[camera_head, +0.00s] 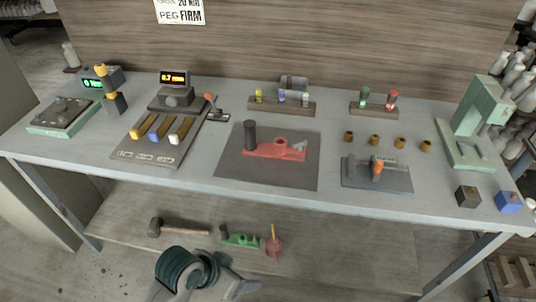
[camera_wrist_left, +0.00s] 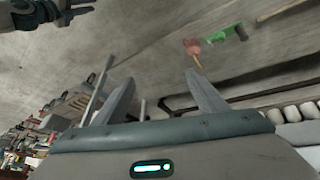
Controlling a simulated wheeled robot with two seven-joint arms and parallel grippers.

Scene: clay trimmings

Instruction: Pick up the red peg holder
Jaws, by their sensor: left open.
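The red peg holder (camera_head: 276,149) lies on a dark grey mat (camera_head: 240,178) in the middle of the table. It is a flat red piece with a raised ring; a dark upright cylinder (camera_head: 250,135) stands at its left end. My left gripper (camera_head: 238,280) is low at the bottom of the head view, in front of the table and well apart from the holder. In the left wrist view its two fingers (camera_wrist_left: 160,76) are spread with nothing between them. The holder cannot be made out in that view. My right gripper is not seen in the head view.
The lower shelf holds a mallet (camera_head: 178,228), a green holder (camera_head: 240,239) and a reddish plunger-like thing (camera_head: 273,247). A tool board (camera_head: 150,150) stands left of the mat, a small fixture plate (camera_head: 377,176) right. The table's front edge lies between gripper and mat.

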